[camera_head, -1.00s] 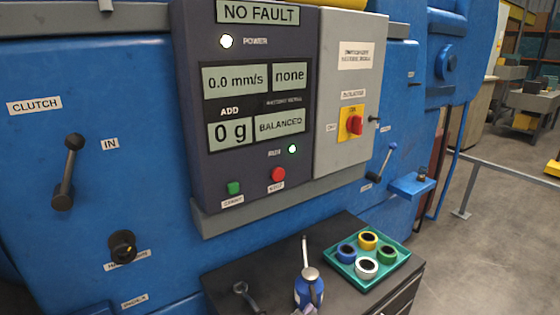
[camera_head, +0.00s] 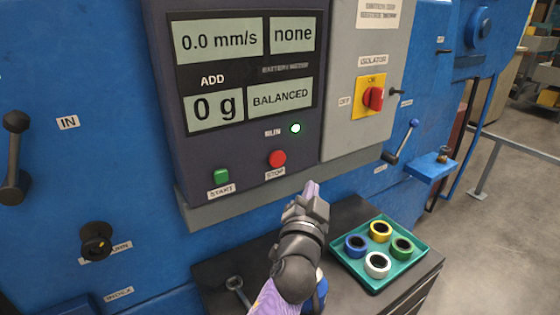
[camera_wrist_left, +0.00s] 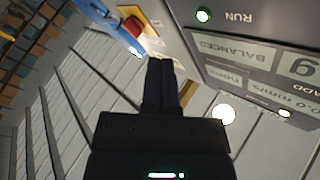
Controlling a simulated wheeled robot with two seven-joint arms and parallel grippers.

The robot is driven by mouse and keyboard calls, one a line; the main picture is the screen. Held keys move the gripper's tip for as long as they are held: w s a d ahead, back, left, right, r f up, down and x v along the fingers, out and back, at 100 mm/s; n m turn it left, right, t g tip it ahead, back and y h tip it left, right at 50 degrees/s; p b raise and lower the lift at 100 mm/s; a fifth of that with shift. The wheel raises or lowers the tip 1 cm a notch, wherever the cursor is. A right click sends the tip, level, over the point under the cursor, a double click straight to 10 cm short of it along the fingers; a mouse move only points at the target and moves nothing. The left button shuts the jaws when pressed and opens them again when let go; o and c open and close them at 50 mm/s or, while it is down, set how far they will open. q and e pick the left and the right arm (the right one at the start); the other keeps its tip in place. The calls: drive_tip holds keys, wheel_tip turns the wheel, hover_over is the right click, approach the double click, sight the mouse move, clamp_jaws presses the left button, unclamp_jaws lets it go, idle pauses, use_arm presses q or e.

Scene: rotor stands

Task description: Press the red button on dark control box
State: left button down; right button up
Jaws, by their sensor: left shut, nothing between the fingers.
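The dark control box (camera_head: 160,60) is on the front of the blue machine. Its red button (camera_head: 277,158), labelled STOP, sits low on the panel, right of the green START button (camera_head: 221,177). My right gripper is out of view.
A grey box with a red isolator knob (camera_head: 373,98) adjoins on the right. Below stands a dark cabinet top (camera_head: 345,212) with a green tray (camera_head: 418,257) of several coloured rings and a wrench (camera_head: 237,284). A blue bottle is mostly hidden behind my arm.

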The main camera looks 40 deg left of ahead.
sight(284, 158)
use_arm(q)
drive_tip(key=shift+w+a, duration=0.6)
drive_tip(key=shift+a, duration=0.75)
drive_tip(key=shift+w+a, duration=0.6)
drive_tip(key=shift+a, duration=0.8)
drive_tip(key=shift+w+a, duration=0.6)
drive_tip(key=shift+a, duration=0.75)
drive_tip(key=shift+w+a, duration=0.15)
drive_tip(key=shift+a, duration=0.25)
drive_tip(key=shift+w+a, duration=0.15)
drive_tip(key=shift+a, duration=0.2)
drive_tip(key=shift+s+d, duration=0.3)
drive_tip(key=shift+d, duration=0.45)
drive_tip(key=shift+s+d+p, duration=0.1)
drive_tip(key=shift+s+d, duration=0.2)
drive_tip(key=shift+d, duration=0.5)
drive_tip(key=shift+s+d+p, duration=0.1)
drive_tip(key=shift+s+d, duration=0.25)
drive_tip(key=shift+d, duration=0.4)
drive_tip(key=shift+s+d+p, duration=0.1)
drive_tip(key=shift+s+d, duration=0.2)
drive_tip(key=shift+d, duration=0.5)
